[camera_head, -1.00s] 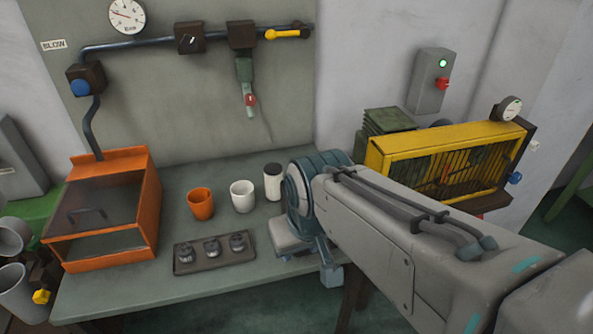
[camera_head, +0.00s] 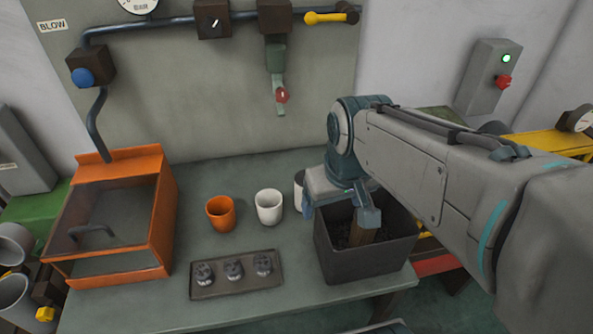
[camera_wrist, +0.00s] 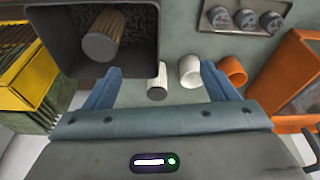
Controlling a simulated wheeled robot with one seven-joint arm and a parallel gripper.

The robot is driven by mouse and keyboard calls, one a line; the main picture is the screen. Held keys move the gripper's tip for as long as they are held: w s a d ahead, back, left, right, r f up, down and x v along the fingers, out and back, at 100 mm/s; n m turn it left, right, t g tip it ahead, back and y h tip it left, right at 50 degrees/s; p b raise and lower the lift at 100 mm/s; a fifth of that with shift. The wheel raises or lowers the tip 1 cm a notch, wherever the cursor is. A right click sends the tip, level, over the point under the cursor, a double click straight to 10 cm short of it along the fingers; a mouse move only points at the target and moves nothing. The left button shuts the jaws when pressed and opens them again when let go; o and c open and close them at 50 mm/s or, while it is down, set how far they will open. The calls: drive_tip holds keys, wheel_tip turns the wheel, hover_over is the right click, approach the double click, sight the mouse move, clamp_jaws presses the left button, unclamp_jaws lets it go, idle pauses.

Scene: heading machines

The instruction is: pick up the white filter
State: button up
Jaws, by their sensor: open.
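The white filter is a short white cylinder with a dark end. It stands on the bench in the head view (camera_head: 299,192), partly hidden behind my gripper. It also shows in the wrist view (camera_wrist: 157,80), low between my two fingers and apart from both. My gripper (camera_wrist: 160,68) is open and empty, above the bench. In the head view my gripper (camera_head: 338,208) hangs in front of the filter, over the left part of a dark bin (camera_head: 340,262).
A white cup (camera_head: 268,208) and an orange cup (camera_head: 220,214) stand left of the filter. A tray (camera_head: 205,290) holds three dark parts. A brown pleated cylinder (camera_wrist: 105,35) is in the bin. An orange cabinet (camera_head: 165,215) stands left; a yellow-framed machine (camera_wrist: 25,65) is beside the bin.

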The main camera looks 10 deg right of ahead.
drive_tip(key=w+f+n+g+b, duration=0.15)
drive_tip(key=w+n, duration=0.25)
drive_tip(key=w, duration=0.7)
drive_tip(key=w+f+n+g+b, duration=0.1)
drive_tip(key=w+f+n+b, duration=0.2)
drive_tip(key=w, duration=0.8)
drive_tip(key=shift+n, duration=0.4)
drive_tip(key=f, duration=0.2)
drive_tip(key=f+p, duration=0.1)
drive_tip(key=f, duration=0.5)
drive_tip(key=shift+s+d+f+p, duration=0.2)
drive_tip(key=shift+s+p, duration=0.05)
drive_tip(key=shift+p, duration=0.1)
drive_tip(key=shift+a+f+p, duration=0.15)
drive_tip(key=shift+f+p, duration=0.4)
drive_tip(key=shift+f, duration=2.05)
drive_tip(key=c, duration=1.1)
